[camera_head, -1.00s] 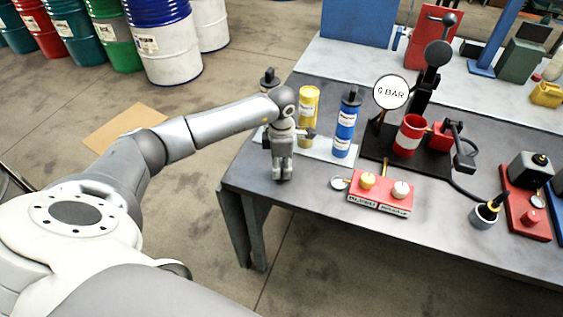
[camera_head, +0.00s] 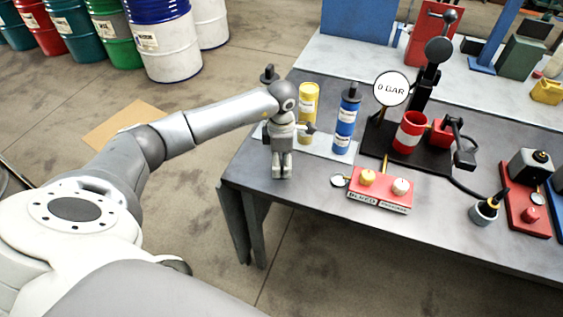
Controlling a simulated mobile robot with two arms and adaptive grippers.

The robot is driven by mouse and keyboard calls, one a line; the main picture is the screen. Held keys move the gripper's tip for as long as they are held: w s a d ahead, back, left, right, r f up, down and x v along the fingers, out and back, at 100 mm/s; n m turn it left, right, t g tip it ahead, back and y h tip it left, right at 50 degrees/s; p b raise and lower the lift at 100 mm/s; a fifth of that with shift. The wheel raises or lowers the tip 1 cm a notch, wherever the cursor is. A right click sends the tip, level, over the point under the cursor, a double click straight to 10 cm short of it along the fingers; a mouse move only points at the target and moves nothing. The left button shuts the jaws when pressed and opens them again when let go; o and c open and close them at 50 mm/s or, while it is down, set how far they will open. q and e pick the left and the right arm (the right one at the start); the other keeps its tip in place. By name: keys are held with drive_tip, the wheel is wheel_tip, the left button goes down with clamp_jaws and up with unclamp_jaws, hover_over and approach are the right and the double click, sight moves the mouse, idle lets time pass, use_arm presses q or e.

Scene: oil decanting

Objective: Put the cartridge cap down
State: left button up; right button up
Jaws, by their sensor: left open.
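My left gripper (camera_head: 282,172) points down at the left front of the dark workbench (camera_head: 315,192), in front of the cartridges. Its fingers are open, close to the bench top. I cannot make out a loose cap at its fingertips. A yellow cartridge (camera_head: 307,118) stands just behind it with no black cap visible on top. A blue cartridge (camera_head: 346,122) with a black cap (camera_head: 350,91) stands to its right. Another black cap-like top (camera_head: 268,74) shows behind my left arm, and what is below it is hidden. My right gripper is out of view.
A red block with two knobs (camera_head: 380,190) sits right of the gripper. The bench's front left strip is clear. Drums (camera_head: 168,45) stand on the floor behind.

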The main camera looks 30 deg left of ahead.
sight(282, 162)
use_arm(q)
wheel_tip(282, 162, up, 12)
drive_tip(key=b, duration=0.3)
drive_tip(key=shift+f, duration=0.25)
drive_tip(key=shift+d, duration=0.1)
